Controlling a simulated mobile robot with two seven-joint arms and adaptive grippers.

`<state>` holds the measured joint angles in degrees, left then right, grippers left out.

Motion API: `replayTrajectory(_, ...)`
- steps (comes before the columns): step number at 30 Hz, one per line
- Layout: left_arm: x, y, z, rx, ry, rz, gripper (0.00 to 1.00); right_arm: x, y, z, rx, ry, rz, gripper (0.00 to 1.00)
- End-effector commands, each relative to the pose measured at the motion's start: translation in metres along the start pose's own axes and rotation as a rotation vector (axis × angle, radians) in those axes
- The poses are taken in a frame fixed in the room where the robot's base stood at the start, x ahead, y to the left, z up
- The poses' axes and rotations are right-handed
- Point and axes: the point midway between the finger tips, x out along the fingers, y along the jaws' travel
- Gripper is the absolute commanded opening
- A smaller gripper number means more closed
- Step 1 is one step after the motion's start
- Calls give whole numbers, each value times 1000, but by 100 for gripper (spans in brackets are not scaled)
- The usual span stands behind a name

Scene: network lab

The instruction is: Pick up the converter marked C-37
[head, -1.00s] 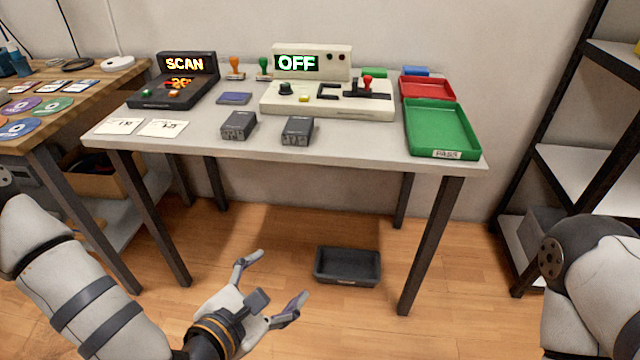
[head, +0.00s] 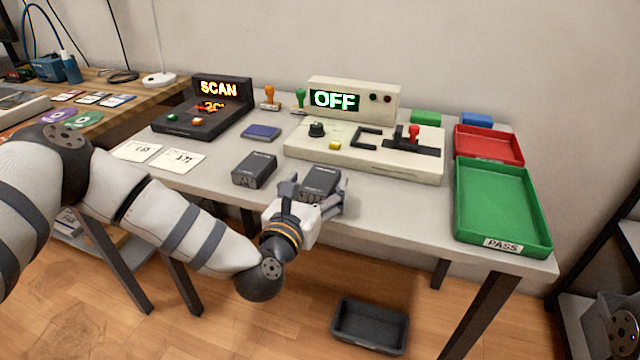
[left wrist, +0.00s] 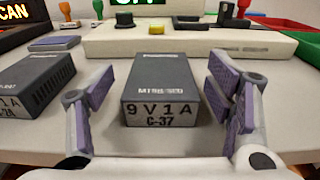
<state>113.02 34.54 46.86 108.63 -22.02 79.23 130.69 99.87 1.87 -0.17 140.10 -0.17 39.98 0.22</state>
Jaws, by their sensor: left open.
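The converter marked C-37 (left wrist: 159,88) is a dark grey box with a pale label reading "9 V 1 A C-37" in the left wrist view. In the head view it (head: 321,181) sits near the front edge of the table. My left gripper (head: 317,193) is open, with one finger on each side of the C-37 converter and gaps between fingers and box in the left wrist view (left wrist: 160,108). A second dark converter (head: 255,169) stands to its left; its label (left wrist: 12,106) is only partly readable. My right gripper is out of view.
Behind the converters stands a cream test unit (head: 364,141) showing OFF, with a black SCAN unit (head: 205,105) to its left. A green PASS tray (head: 497,205) and a red tray (head: 488,145) are at the right. A dark bin (head: 370,325) is on the floor.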

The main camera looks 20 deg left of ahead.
Motion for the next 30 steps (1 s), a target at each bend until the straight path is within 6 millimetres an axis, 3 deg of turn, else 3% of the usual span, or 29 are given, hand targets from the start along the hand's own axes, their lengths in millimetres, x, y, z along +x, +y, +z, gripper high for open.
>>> replayTrajectory(4,21,0,0,1,-1,0,74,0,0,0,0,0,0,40)
replayTrajectory(11,23,0,0,1,1,-1,74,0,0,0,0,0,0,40)
replayTrajectory(19,23,0,0,1,1,-1,12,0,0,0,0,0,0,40)
replayTrajectory(26,23,0,1,1,-1,-1,12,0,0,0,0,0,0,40)
replayTrajectory(30,22,0,12,0,-3,-1,12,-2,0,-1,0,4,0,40)
